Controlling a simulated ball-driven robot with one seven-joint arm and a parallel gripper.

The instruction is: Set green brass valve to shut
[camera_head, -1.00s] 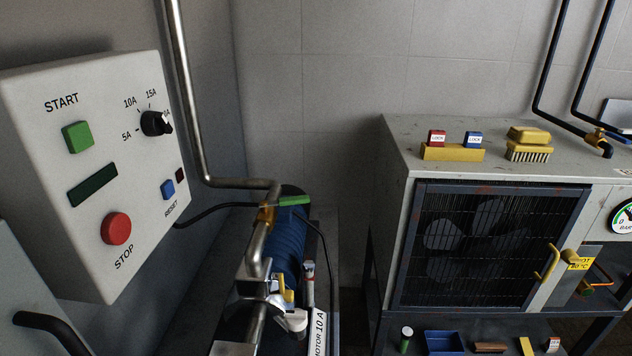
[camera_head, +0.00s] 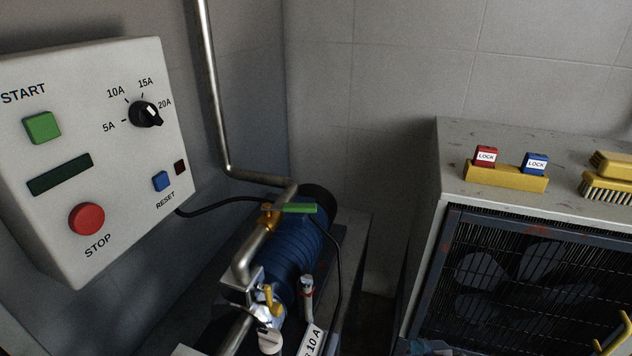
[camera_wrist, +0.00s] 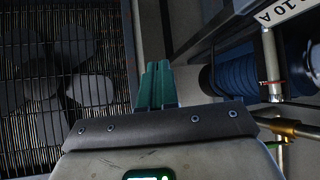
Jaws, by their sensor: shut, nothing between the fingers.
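The green-handled brass valve (camera_head: 268,215) sits on the steel pipe above the blue motor in the head view. Its green lever (camera_head: 300,208) points right, crosswise to the pipe run. My gripper (camera_wrist: 157,66) shows in the wrist view with its teal fingers together and nothing between them. It is beside the fan grille, with the blue motor (camera_wrist: 240,72) to its right.
A control panel (camera_head: 125,215) with buttons and a dial stands at the left. A yellow-handled valve (camera_head: 268,298) is lower on the pipe. A grey cabinet (camera_head: 450,150) at right carries lock blocks (camera_head: 505,178) and a brush (camera_head: 610,190). A narrow gap separates motor and cabinet.

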